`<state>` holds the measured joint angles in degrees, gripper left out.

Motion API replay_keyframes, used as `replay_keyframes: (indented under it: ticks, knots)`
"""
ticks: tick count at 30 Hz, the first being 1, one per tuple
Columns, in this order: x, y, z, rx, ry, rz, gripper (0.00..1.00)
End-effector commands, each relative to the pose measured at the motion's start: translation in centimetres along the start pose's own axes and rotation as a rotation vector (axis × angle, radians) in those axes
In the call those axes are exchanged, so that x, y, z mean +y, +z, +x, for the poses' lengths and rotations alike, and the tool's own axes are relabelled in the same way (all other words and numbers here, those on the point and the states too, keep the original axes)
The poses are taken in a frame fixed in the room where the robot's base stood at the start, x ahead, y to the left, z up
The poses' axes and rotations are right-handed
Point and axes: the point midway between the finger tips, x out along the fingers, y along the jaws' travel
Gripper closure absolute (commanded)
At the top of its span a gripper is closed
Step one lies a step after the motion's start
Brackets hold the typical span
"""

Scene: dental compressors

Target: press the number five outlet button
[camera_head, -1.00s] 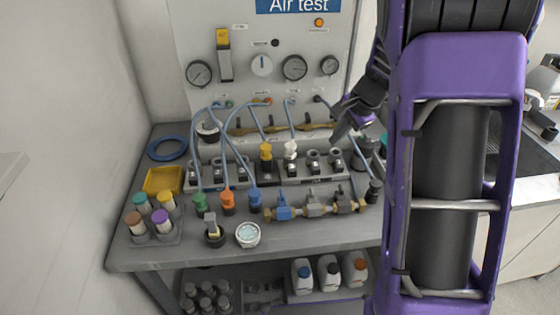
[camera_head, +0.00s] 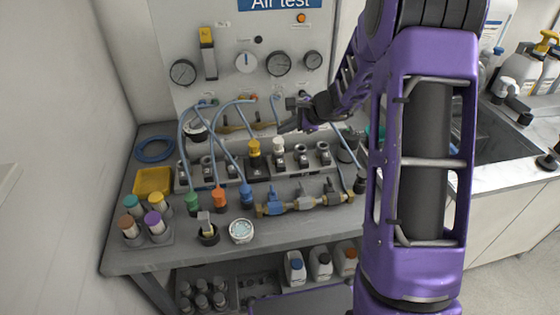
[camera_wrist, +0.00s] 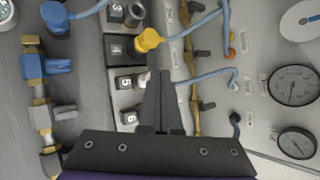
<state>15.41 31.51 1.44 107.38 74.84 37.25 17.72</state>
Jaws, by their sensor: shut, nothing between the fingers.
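The row of numbered outlets runs along the bench. The number five outlet (camera_head: 278,155) has a white top fitting and stands just right of the yellow-topped number four outlet (camera_head: 253,152). In the wrist view its label tile reads 5 (camera_wrist: 126,82), and part of the white fitting (camera_wrist: 141,80) shows beside my fingers. My gripper (camera_head: 284,127) is above and slightly behind the white fitting, apart from it in the head view. In the wrist view my gripper (camera_wrist: 160,74) is shut and empty, its fingers covering part of outlet five's surroundings. I cannot make out a separate button.
Blue hoses (camera_head: 235,103) arch from the panel to the bench near my gripper. Gauges (camera_head: 278,64) are on the upright panel behind. Brass valves (camera_head: 303,203) lie in front of the outlets. Colored-cap containers (camera_head: 153,222) stand at left. A sink (camera_head: 490,130) is at right.

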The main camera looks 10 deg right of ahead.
Motion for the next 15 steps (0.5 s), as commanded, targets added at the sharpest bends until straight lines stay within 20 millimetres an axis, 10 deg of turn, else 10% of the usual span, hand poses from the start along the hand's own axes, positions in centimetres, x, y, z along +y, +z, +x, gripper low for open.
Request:
replay_keyframes:
  ticks: [15]
  knots:
    - [3.4, -3.4, 4.5, 0.001, 0.002, 0.001, 1.00]
